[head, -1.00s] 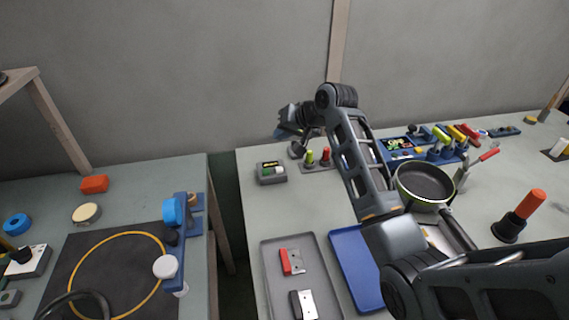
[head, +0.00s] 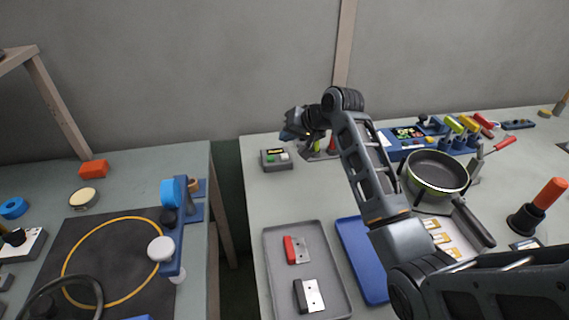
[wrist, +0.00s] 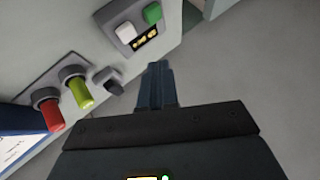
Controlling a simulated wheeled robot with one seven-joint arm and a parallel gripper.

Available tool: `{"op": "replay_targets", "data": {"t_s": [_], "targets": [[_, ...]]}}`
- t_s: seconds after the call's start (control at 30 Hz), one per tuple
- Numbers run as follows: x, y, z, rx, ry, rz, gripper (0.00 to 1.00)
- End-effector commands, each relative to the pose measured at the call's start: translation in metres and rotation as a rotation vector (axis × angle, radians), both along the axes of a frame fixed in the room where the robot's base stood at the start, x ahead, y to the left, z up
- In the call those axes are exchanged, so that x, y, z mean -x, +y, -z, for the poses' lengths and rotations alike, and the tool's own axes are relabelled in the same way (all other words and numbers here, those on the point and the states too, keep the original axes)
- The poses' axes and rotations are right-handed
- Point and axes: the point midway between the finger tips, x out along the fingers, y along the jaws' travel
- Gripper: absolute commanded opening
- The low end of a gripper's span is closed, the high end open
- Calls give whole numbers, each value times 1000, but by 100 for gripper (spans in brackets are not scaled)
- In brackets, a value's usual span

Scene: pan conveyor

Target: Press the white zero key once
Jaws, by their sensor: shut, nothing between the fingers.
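The white zero key (wrist: 125,31) sits on a small grey box (wrist: 143,44) beside a green key (wrist: 153,14) and a small display with yellow digits. In the head view the grey box (head: 264,164) stands near the back left of the right-hand table, its white key (head: 283,156) showing as a small pale spot. My gripper (wrist: 157,66) is shut and empty. In the wrist view its fingertips are just below the box and do not appear to touch the key. In the head view my gripper (head: 303,152) is to the right of the box and above the table.
A red-handled (wrist: 49,114) and a yellow-green-handled (wrist: 81,91) peg stand in a grey holder near my gripper. A grey tray (head: 273,284), a blue tray (head: 352,240) and a pan (head: 437,172) lie on the table. The table between box and grey tray is clear.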

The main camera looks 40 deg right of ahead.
Motion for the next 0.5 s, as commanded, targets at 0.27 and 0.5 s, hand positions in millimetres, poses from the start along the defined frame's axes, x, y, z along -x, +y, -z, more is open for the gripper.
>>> {"op": "replay_targets", "data": {"t_s": [0.27,0.5], "targets": [[0,0,30,-1,-1,0,0],[0,0,32,-1,-1,-1,0]]}}
